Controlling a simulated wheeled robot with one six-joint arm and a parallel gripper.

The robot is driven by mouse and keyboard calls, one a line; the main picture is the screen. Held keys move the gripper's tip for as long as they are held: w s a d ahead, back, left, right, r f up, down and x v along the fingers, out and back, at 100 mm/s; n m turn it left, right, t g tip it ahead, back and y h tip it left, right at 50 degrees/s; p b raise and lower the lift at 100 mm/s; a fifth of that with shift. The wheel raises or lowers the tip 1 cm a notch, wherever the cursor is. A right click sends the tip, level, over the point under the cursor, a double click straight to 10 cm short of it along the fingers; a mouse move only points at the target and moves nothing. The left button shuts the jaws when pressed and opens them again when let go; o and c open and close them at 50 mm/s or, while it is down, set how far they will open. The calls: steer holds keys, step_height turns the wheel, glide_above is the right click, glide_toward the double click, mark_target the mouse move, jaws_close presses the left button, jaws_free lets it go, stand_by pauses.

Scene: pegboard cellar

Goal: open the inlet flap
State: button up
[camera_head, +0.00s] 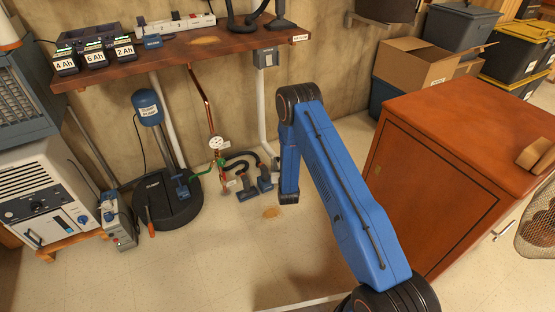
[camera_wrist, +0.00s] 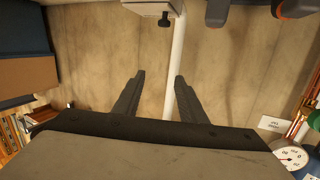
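No part is clearly readable as the inlet flap. A pale box with a small dark knob (camera_wrist: 164,19) shows at the top edge of the wrist view, cut off by the frame, at the end of a white pipe (camera_wrist: 177,55); it may be the inlet. In the head view the white pipe (camera_head: 262,110) runs down the wall from a grey box (camera_head: 266,58), and its lower end is near my arm. My gripper (camera_wrist: 160,76) is open and empty in the wrist view, its two fingers apart before the wall. My arm hides it in the head view.
A wooden shelf (camera_head: 180,48) overhangs the left. A red-brown cabinet (camera_head: 460,160) stands right. Floor between is mostly clear.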

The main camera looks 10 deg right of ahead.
steer(key=s+f+t, duration=0.1)
steer(key=s+f, duration=0.3)
steer(key=f, duration=0.6)
steer(key=w, duration=1.1)
steer(key=w+d, duration=0.1)
steer(key=w, duration=0.5)
steer(key=shift+r, duration=0.15)
jaws_close()
